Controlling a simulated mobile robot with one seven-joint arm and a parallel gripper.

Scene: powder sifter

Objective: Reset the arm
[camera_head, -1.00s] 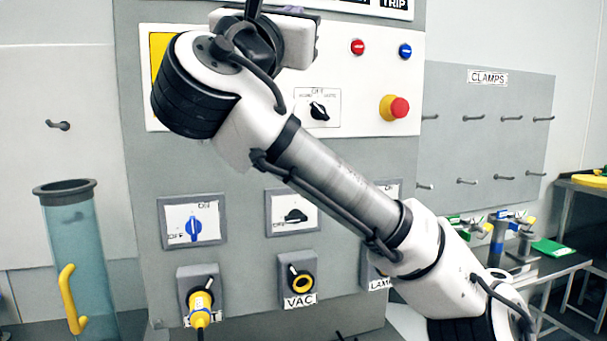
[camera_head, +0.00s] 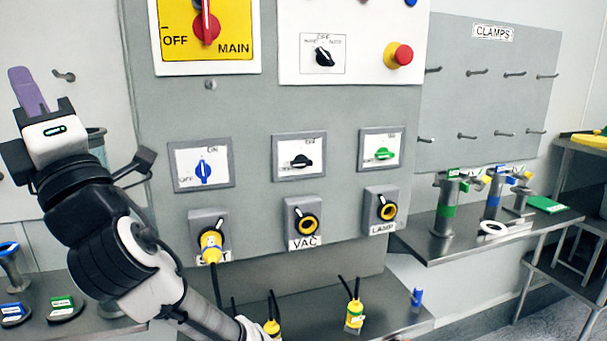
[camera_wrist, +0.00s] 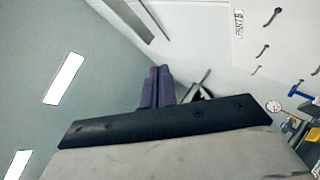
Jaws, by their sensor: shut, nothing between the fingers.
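My gripper (camera_head: 22,82) is at the upper left in the head view, its purple fingers pointing up. In the wrist view the two purple fingers (camera_wrist: 156,86) lie side by side, closed together with nothing between them. My arm comes up from the bottom of the head view and bends at the left. The gripper is held in the air in front of the left wall, clear of the control panel (camera_head: 250,110).
The panel carries a red main switch (camera_head: 206,27), a red stop button (camera_head: 403,54), knobs and sockets. A yellow plug (camera_head: 211,245) sits in the left socket. A bench (camera_head: 440,247) with metal fittings stands at right; a clamps board (camera_head: 480,95) hangs above it.

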